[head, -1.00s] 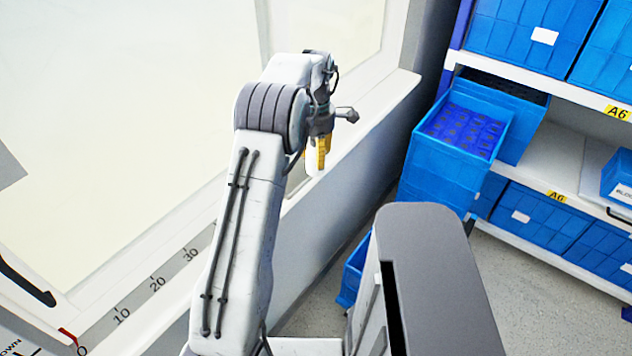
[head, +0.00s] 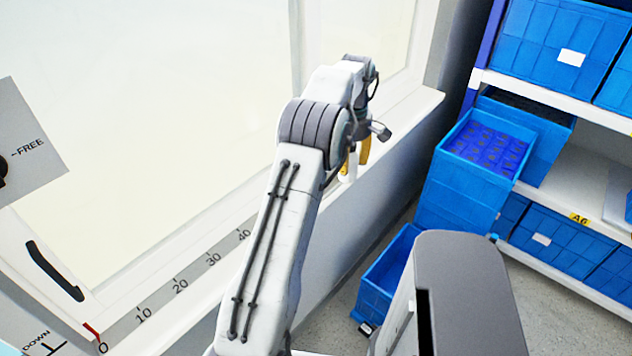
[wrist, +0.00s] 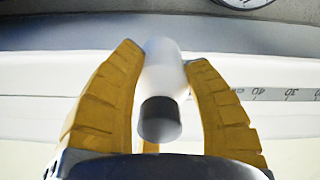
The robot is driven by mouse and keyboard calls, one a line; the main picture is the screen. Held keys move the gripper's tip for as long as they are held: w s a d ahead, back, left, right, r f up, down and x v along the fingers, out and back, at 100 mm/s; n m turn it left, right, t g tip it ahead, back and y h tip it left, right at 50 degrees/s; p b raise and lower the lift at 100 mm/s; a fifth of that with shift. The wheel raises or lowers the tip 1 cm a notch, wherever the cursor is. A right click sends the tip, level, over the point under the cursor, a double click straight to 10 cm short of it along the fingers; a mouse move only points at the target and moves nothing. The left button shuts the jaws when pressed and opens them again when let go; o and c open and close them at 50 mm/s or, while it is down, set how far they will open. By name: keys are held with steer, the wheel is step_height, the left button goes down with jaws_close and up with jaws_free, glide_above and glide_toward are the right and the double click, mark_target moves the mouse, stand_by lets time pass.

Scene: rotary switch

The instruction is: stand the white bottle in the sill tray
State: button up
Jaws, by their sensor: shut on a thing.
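The white bottle (wrist: 162,66) with a dark cap is between the yellow fingers of my gripper (wrist: 162,85) in the wrist view. The fingers are shut on it, and its dark end points toward the wrist camera. In the head view the white bottle (head: 348,167) shows below my gripper (head: 356,160), in front of the wall under the window sill (head: 405,113). I cannot make out the sill tray in either view.
Blue bins (head: 462,185) and a white shelf (head: 545,100) stand at the right. A scale strip (head: 195,275) runs along the window's lower edge. A black handle (head: 55,272) and a grey plate marked FREE (head: 35,130) are at the left.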

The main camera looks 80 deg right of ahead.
steer(key=shift+w+d+f+p, duration=0.45)
steer(key=shift+w+d+f, duration=0.05)
steer(key=shift+w+f, duration=1.15)
steer(key=shift+w+d+f+p, duration=0.4)
steer(key=shift+w+d+f, duration=0.05)
steer(key=shift+w+f, duration=1.2)
steer(key=shift+w+d+f+p, duration=0.45)
steer(key=shift+w+d+f, duration=0.05)
steer(key=shift+w+f, duration=1.15)
steer(key=shift+s+f, duration=0.15)
steer(key=shift+f, duration=0.1)
steer(key=o, duration=1.2)
steer(key=shift+c, duration=0.2)
steer(key=shift+r, duration=0.1)
step_height(320, 180, up, 12)
steer(key=shift+r, duration=0.1)
